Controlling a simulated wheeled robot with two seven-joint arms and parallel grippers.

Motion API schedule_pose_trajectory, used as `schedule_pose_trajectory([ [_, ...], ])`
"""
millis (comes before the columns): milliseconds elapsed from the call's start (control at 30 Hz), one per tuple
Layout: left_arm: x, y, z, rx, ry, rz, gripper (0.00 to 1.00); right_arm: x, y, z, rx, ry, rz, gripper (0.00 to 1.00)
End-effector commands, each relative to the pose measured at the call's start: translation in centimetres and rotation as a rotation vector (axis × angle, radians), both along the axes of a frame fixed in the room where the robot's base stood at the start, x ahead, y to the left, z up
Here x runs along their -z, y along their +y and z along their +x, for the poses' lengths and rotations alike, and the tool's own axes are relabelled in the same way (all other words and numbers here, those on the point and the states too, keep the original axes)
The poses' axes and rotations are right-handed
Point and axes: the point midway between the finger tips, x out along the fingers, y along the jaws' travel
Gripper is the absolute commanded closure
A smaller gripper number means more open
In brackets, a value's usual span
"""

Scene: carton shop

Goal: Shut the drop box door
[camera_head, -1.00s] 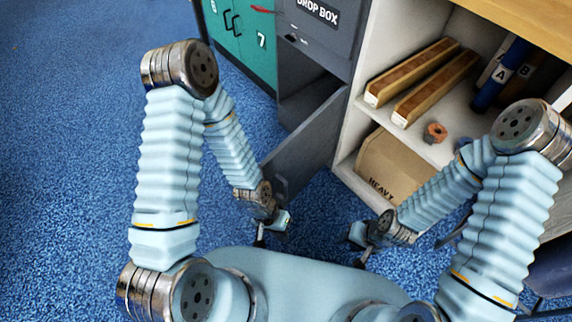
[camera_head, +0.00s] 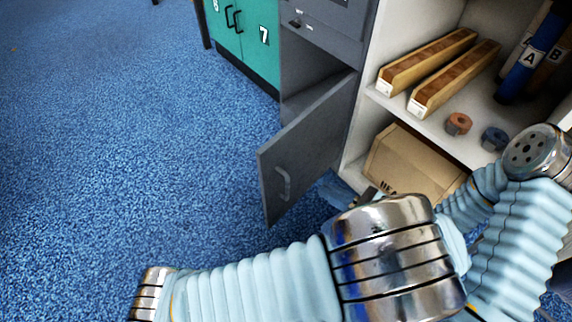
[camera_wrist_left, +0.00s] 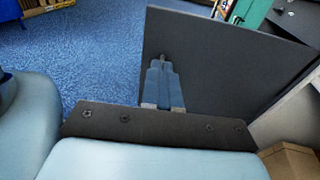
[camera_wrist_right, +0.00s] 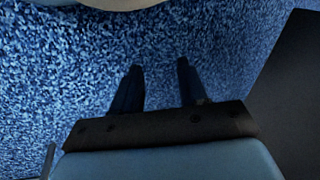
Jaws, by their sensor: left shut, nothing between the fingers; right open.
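The drop box door (camera_head: 300,150) is grey and stands wide open, swung out from the grey drop box (camera_head: 325,30). Its bar handle (camera_head: 284,184) shows near the free edge. In the left wrist view the door (camera_wrist_left: 215,50) is a large dark panel just beyond my left gripper (camera_wrist_left: 163,65). That gripper is shut and empty, its tips in front of the panel; I cannot tell whether they touch. In the head view my left gripper (camera_head: 340,188) is low beside the door, partly hidden by my arm. My right gripper (camera_wrist_right: 158,75) is open and empty above carpet, hidden in the head view.
A white shelf unit (camera_head: 365,120) stands right of the door, holding long trays (camera_head: 430,60), tape rolls (camera_head: 458,123) and a carton (camera_head: 410,165). Green lockers (camera_head: 250,35) stand to the left. Blue carpet (camera_head: 130,140) is free at left.

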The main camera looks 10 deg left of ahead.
Motion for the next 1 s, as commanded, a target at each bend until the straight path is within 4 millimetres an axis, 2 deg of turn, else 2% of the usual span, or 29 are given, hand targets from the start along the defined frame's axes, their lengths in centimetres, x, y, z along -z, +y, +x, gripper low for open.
schedule_pose_trajectory([
  [67, -1.1, -1.0, 0.2, 0.044, -0.042, 0.06, 1.0, -0.1, 0.7, -1.0, -0.056, 0.01, 0.013, 0.57],
  [167, -1.5, -0.7, 0.6, 0.055, -0.055, 0.08, 1.0, -0.1, 0.8, -1.2, -0.073, 0.012, 0.016, 0.57],
  [267, -1.5, 0.5, 1.2, 0.052, -0.052, 0.078, 1.0, 0.0, 0.8, -1.2, -0.073, 0.012, 0.016, 0.57],
  [700, -1.3, 8.5, 5.4, 0.05, -0.051, 0.075, 1.0, 1.3, 1.0, -1.2, -0.074, 0.015, 0.02, 0.57],
  [800, -1.3, 9.8, 6.0, 0.05, -0.05, 0.074, 1.0, 1.6, 1.0, -1.3, -0.075, 0.016, 0.02, 0.57],
  [1000, -1.4, 11.0, 6.7, 0.051, -0.05, 0.074, 1.0, 1.8, 1.0, -1.2, -0.073, 0.015, 0.021, 0.57],
])
